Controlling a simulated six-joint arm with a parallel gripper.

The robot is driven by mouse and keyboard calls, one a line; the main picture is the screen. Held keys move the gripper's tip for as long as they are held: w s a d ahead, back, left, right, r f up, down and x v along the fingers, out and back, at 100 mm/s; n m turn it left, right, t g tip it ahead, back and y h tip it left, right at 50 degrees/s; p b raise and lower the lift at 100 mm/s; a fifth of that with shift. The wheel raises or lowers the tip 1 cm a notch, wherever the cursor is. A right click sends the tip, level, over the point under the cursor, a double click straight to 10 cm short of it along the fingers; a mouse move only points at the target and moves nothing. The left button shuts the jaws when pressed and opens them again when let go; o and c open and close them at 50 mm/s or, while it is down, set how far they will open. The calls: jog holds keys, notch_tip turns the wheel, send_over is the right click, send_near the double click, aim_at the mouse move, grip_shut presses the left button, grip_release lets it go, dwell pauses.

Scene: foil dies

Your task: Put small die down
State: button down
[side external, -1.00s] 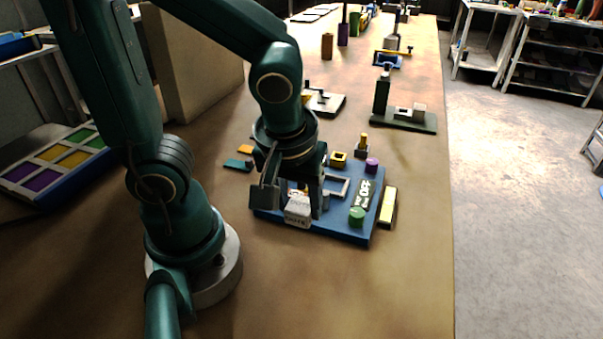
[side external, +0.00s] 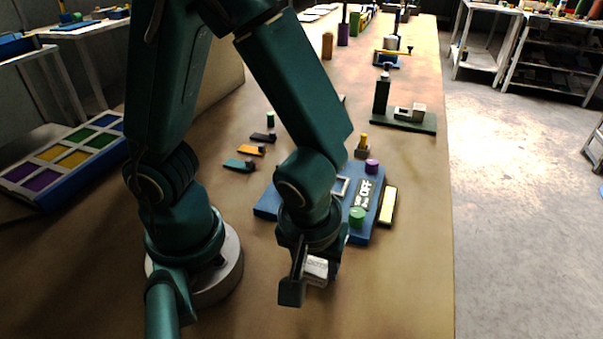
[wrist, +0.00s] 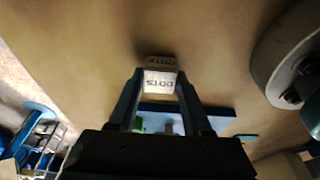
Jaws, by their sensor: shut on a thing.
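The small die is a pale block marked "DOTS" (side external: 316,269). It also shows in the wrist view (wrist: 160,80), between the two fingertips. My gripper (side external: 306,280) is shut on it, near the front of the blue base board (side external: 268,203). In the wrist view my gripper (wrist: 160,88) has a finger on each side of the die. A shadow lies by the die on the tabletop; I cannot tell whether the die touches the surface. My arm hides much of the blue board.
Coloured tabs (side external: 240,165) lie behind left. The tabletop (side external: 400,290) at front right is clear.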

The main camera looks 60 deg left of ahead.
jog(key=shift+f, duration=0.15)
jog(key=shift+c, duration=1.7)
grip_release()
jog(key=v, duration=1.1)
jog(key=w+a+r+m+t+h, duration=0.1)
jog(key=a+r+m+t+h, duration=0.1)
jog(key=a+m, duration=0.5)
jog(key=shift+w+a+r+m+t, duration=0.2)
jog(key=shift+a+r+m+t, duration=0.2)
jog(key=shift+r+m+t, duration=0.5)
jog(key=shift+r, duration=0.15)
